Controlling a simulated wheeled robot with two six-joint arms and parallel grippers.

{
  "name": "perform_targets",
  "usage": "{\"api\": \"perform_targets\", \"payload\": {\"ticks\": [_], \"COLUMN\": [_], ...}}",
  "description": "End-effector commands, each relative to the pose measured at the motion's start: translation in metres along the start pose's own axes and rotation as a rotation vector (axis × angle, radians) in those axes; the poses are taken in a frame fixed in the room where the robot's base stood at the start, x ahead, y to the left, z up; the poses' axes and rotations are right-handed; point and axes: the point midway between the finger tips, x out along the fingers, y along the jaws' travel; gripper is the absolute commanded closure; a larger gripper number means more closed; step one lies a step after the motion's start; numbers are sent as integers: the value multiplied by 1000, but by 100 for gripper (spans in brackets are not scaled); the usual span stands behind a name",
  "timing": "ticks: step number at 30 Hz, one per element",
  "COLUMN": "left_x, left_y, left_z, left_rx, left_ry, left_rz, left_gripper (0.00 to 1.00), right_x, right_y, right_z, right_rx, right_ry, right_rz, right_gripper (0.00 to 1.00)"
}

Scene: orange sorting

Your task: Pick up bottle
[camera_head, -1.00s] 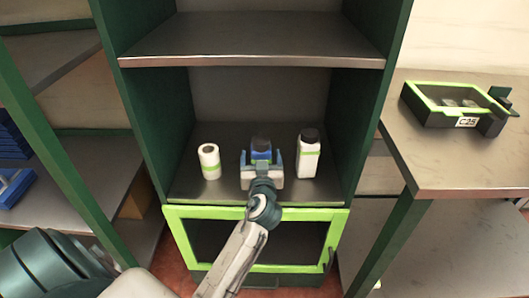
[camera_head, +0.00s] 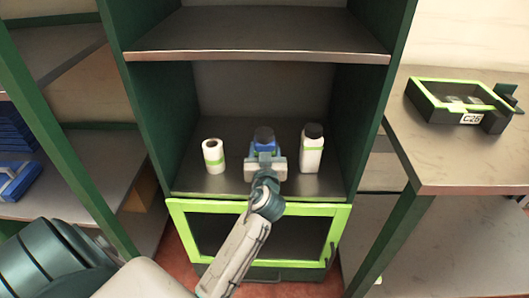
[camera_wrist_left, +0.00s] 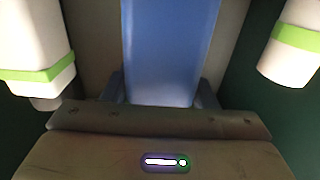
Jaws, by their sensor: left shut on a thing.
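A blue bottle (camera_head: 264,146) with a dark cap is in the middle of the cabinet's open shelf in the head view. My left gripper (camera_head: 264,157) is in front of it, shut on it with a finger at each side. In the left wrist view the blue bottle (camera_wrist_left: 168,50) runs upright between the fingers of my left gripper (camera_wrist_left: 160,92). The bottle's lower part is hidden behind the gripper in the head view. Whether its base touches the shelf cannot be told. My right gripper is not in view.
A white container with a green band (camera_head: 213,157) stands left of the bottle, and a white bottle with a dark cap (camera_head: 311,150) stands right. An upper shelf (camera_head: 255,55) overhangs. A green-framed cabinet door (camera_head: 258,208) is below. A green-rimmed tray (camera_head: 440,117) sits on the right table.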

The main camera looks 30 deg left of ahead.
Motion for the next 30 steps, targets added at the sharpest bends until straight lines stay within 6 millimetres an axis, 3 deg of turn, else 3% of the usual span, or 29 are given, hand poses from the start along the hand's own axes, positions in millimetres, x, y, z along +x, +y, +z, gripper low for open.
{"api": "perform_targets", "payload": {"ticks": [6,21,30], "left_x": [0,-82,-104], "left_y": [0,-92,-117], "left_z": [-31,-37,-41], "left_rx": [-2,6,3], "left_ry": [6,2,3], "left_rz": [0,2,1], "left_gripper": [79,79,79], "right_x": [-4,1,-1], "right_y": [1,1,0], "right_z": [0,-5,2], "right_rx": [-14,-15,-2], "right_ry": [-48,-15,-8], "right_rz": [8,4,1], "right_gripper": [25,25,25]}}
